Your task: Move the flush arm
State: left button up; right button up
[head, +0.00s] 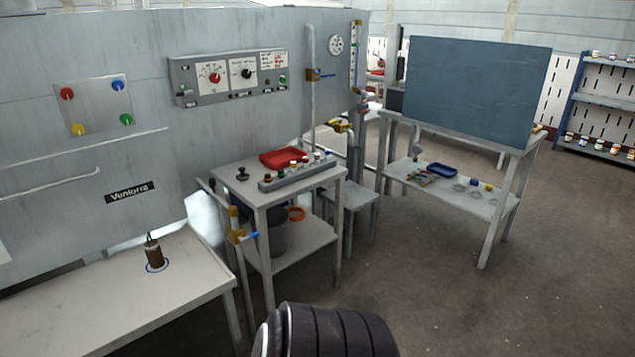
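No part in view is clearly marked as the flush arm, and I cannot tell which one it is. A brass valve with a blue lever (240,237) sits on a pipe by the left side of the small grey table. Another valve with a blue lever (315,75) is on the vertical pipe at the grey wall panel. A yellow fitting (340,126) shows lower down, near the panel's right end. Neither of my grippers shows in the head view.
A brown cylinder (153,253) stands on the left bench (90,305). A blue board (478,90) stands on the right table. Floor (430,270) is clear between the tables.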

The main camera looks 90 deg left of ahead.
aim_at(233, 212)
jog(key=j+u, duration=0.1)
jog(key=u, duration=3.4)
